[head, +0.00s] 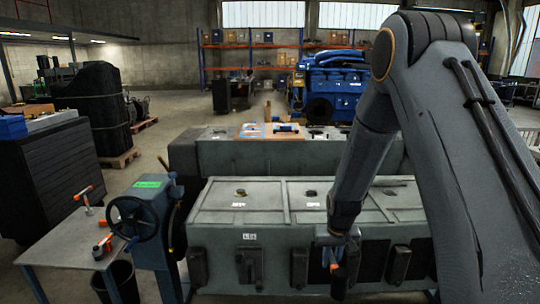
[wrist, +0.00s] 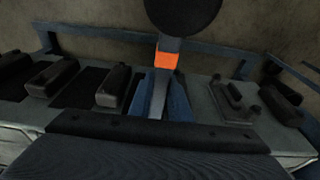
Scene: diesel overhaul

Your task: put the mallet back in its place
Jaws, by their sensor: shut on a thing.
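The mallet has a black round head (wrist: 184,12), an orange band and a grey handle (wrist: 158,95). In the wrist view its head points away from my gripper (wrist: 160,100), whose blue fingers lie on both sides of the handle. In the head view my gripper (head: 331,250) hangs in front of the grey engine block's near side, shut on the mallet (head: 339,284), which points down with its dark head low. Part of the handle is hidden by the fingers. I cannot tell which spot is the mallet's place.
The engine block (head: 265,205) has black covers along its near side. At left, a small grey table (head: 68,252) holds two orange-and-grey tools (head: 103,245), with a dark bin (head: 122,282) nearby. A blue stand with a handwheel (head: 130,217) stands between table and block.

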